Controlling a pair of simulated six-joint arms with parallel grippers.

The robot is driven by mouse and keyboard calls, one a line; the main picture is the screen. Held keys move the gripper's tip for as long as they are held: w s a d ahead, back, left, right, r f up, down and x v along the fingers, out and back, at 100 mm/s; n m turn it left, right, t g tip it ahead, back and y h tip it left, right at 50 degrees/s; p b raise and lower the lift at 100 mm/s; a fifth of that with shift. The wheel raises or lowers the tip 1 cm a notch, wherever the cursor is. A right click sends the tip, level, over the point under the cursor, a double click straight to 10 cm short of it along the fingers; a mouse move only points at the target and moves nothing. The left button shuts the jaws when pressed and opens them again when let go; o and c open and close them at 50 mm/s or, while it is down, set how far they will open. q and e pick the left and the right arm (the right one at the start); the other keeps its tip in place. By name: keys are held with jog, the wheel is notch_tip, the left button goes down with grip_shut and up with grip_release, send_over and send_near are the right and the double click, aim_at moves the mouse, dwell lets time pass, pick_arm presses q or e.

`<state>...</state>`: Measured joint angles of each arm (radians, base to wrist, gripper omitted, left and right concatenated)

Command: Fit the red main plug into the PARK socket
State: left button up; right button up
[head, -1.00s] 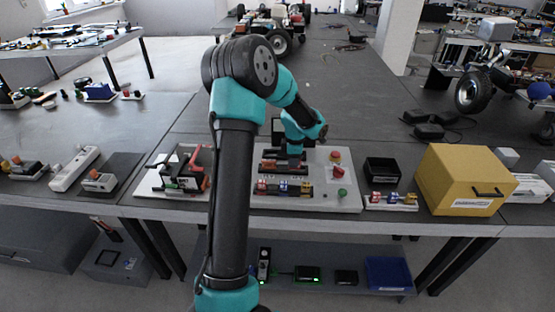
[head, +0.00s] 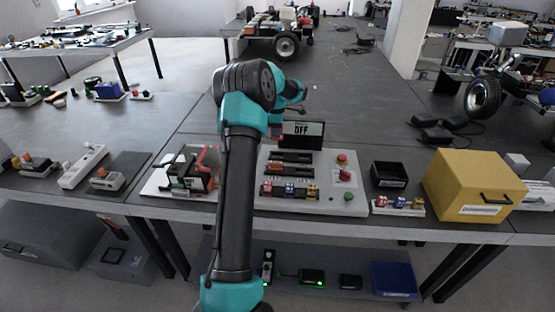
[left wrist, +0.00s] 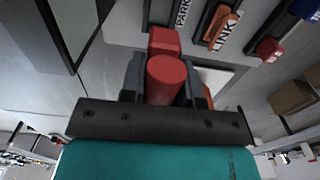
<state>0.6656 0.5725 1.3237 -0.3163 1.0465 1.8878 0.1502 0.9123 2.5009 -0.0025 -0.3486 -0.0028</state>
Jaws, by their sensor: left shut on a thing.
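The red main plug (left wrist: 166,80), with a round handle and a blocky front, is between the two dark fingers of my left gripper (left wrist: 164,62), which is shut on it. In the left wrist view the PARK label (left wrist: 182,12) is ahead of the plug, at the top edge. The plug appears apart from the panel. The PARK socket itself is not clearly visible. An orange piece (left wrist: 219,25) sits at the LINK label. My right gripper is not in view.
A display reading OFF (head: 302,131) stands at the panel's back. Red and green buttons are on the panel's right. A black bin (head: 389,174) and a yellow box (head: 470,186) stand further right. A stand with a red-handled part (head: 188,172) is left of the panel.

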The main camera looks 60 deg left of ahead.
pick_arm(q)
jog(key=shift+f, duration=3.1)
jog(key=shift+f, duration=0.1)
jog(key=shift+f, duration=1.75)
jog(key=shift+f, duration=0.2)
jog(key=o, duration=0.9)
jog(key=shift+o, duration=0.2)
jog(key=shift+r, duration=0.1)
